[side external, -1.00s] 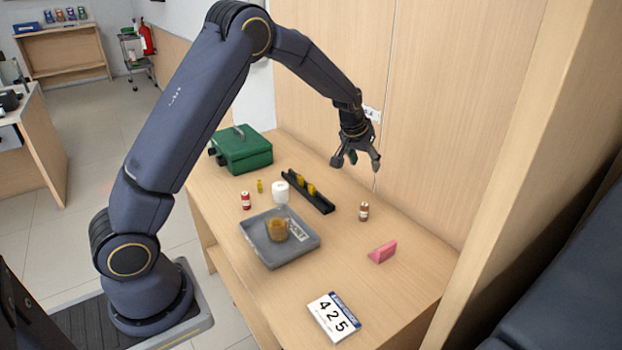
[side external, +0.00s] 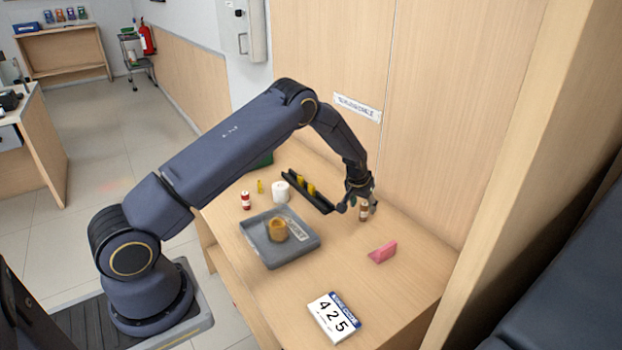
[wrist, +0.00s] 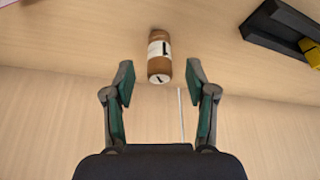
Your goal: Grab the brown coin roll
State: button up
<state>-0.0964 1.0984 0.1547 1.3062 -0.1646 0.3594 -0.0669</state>
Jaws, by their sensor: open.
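The brown coin roll (side external: 364,211) stands upright on the counter near the back panel. It is brown with a white label band. In the wrist view the brown coin roll (wrist: 159,56) lies between and just beyond the fingertips. My gripper (side external: 358,206) is low over the counter at the roll, its fingers partly in front of it. In the wrist view my gripper (wrist: 158,80) is open and empty, one finger to each side of the roll. I cannot tell whether either finger touches it.
A black rack (side external: 309,191) with yellow rolls stands left of my gripper. A grey tray (side external: 262,247) holds a tan cup-like item. A pink block (side external: 382,252) and a number sign (side external: 334,317) lie toward the front. A red roll (side external: 245,200) and a white cylinder (side external: 281,191) stand further left.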

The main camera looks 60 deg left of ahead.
aim_at(364, 206)
jog(key=x, duration=0.3)
jog(key=shift+w+f, duration=0.1)
jog(key=shift+f, duration=0.2)
jog(key=shift+c, duration=0.2)
grip_shut()
